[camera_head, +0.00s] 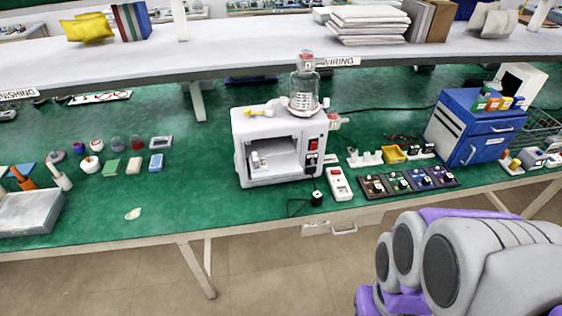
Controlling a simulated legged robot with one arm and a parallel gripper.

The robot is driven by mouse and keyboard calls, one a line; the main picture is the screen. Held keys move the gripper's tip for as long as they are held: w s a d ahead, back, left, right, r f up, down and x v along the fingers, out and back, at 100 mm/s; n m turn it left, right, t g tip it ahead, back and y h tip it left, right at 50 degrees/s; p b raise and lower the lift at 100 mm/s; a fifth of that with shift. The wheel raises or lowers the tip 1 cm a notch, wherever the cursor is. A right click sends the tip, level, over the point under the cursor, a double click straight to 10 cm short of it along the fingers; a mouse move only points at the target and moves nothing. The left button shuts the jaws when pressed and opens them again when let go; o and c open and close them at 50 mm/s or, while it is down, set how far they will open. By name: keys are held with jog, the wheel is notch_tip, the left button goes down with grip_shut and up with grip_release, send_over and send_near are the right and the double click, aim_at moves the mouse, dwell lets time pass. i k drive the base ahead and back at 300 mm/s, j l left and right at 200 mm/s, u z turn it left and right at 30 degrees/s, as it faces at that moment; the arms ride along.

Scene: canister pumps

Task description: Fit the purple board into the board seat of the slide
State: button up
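A row of small dark boards lies at the front of the green bench, right of a white machine (241,150). The purple board (443,178) seems to be the one at the row's right end; its neighbour is bluish, and the colours are hard to tell apart at this size. The machine has an open front bay with a small white part (260,160) inside, which may be the slide. I cannot make out its board seat. My folded grey and purple arm fills the lower right corner. My gripper's fingers do not show.
A white power strip (340,184) lies between machine and boards. White and yellow holders (393,154) stand behind the boards, and a blue drawer cabinet (465,130) is at right. Small coloured parts and a grey tray (28,212) are at left. A shelf (240,55) overhangs the back.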

aim_at(283, 163)
jog(key=i+l+z, duration=0.4)
jog(key=i, duration=0.5)
jog(key=i+z, duration=0.35)
jog(key=i, duration=0.55)
